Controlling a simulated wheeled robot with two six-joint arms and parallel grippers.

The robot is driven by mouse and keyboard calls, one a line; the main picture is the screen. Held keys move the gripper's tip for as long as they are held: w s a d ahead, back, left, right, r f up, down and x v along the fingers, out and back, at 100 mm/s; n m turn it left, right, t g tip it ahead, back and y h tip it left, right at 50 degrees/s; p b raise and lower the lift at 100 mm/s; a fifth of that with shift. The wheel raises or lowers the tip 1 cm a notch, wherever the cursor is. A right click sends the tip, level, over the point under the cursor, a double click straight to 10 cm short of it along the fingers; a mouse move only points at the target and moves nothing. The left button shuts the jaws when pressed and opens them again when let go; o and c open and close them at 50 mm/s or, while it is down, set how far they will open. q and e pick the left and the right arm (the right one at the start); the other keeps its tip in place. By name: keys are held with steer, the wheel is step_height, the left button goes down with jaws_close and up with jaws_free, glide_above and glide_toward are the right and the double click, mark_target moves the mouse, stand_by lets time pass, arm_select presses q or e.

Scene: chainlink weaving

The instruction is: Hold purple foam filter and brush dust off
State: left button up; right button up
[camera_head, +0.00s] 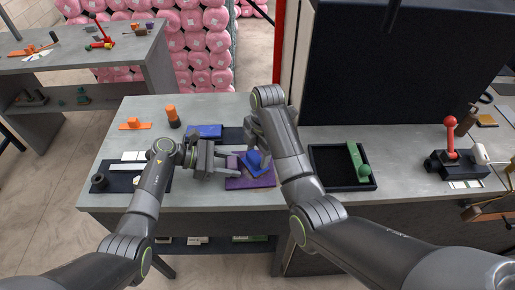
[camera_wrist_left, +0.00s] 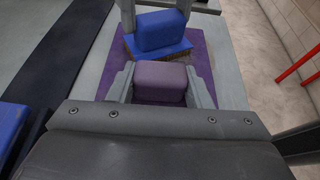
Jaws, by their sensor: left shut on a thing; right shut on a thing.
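The purple foam filter (camera_head: 262,182) lies flat on the grey counter. A paler purple block (camera_wrist_left: 160,82) stands at its near end in the left wrist view; I cannot tell whether the two are joined. My left gripper (camera_head: 229,163) is shut on this block, one finger on each side. A blue brush (camera_head: 255,160) is over the filter, and its blue handle (camera_wrist_left: 160,30) and brown bristles show in the left wrist view. The bristles look close to or on the filter's surface. My right gripper (camera_wrist_left: 158,18) is shut on the brush handle, largely hidden by its arm in the head view.
A blue block (camera_head: 209,131) lies behind the left gripper. A black tray (camera_head: 328,170) with a green tool (camera_head: 358,160) stands to the right. A dark mat (camera_head: 122,183) and orange pieces (camera_head: 134,124) are at left. A dark panel (camera_head: 385,70) rises behind the counter.

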mark_target(258, 164)
steer(key=shift+s, duration=1.55)
steer(key=shift+s+f, duration=0.1)
steer(key=shift+s, duration=0.65)
steer(key=shift+w, duration=2.2)
steer(key=shift+w+a, duration=0.1)
steer(key=shift+w, duration=1.95)
steer(key=shift+d, duration=0.5)
